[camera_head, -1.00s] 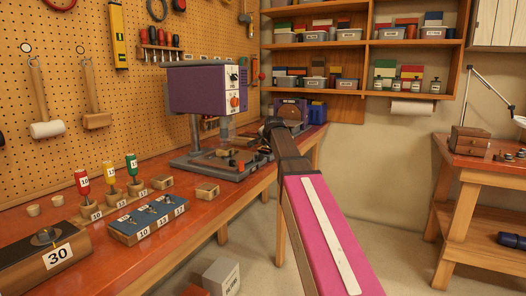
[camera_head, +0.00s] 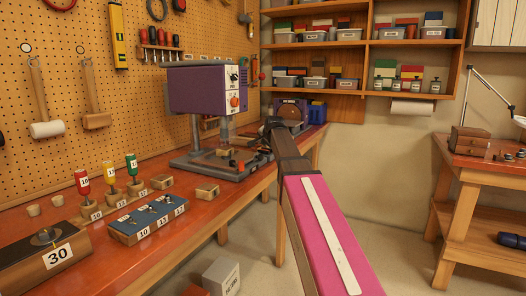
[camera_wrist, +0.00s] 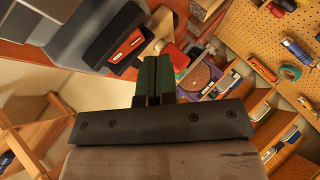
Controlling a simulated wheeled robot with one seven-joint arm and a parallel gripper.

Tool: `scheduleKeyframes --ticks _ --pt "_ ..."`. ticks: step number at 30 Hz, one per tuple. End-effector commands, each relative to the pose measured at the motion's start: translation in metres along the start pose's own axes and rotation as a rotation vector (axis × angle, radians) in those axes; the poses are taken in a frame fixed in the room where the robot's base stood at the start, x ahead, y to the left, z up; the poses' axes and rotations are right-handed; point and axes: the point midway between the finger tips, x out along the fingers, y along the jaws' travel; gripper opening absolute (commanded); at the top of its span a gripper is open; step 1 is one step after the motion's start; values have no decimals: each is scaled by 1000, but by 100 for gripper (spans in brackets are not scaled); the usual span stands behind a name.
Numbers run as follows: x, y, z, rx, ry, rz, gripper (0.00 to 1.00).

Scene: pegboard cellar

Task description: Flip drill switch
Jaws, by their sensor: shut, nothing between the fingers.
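The drill press has a purple head (camera_head: 196,89) and stands on the bench against the pegboard. Its white front panel bears a black knob (camera_head: 234,77) and an orange switch (camera_head: 235,101). In the head view, the dark end of my arm is right of and below the panel, apart from it; the fingertips cannot be made out there. In the wrist view my gripper (camera_wrist: 153,62) has its dark green fingers together, with nothing held. A dark block with an orange face (camera_wrist: 126,46) shows left of the fingers; which part it is, I cannot tell. The panel switch is not clearly visible there.
A disc sander (camera_head: 291,112) stands behind my arm. Shelves (camera_head: 320,45) hang at the back.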

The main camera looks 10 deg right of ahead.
Motion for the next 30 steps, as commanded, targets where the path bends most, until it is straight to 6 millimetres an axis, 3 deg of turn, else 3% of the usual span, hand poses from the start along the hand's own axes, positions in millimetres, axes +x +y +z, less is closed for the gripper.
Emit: scheduleKeyframes --ticks 30 --pt "6 4 4 0 0 0 0"
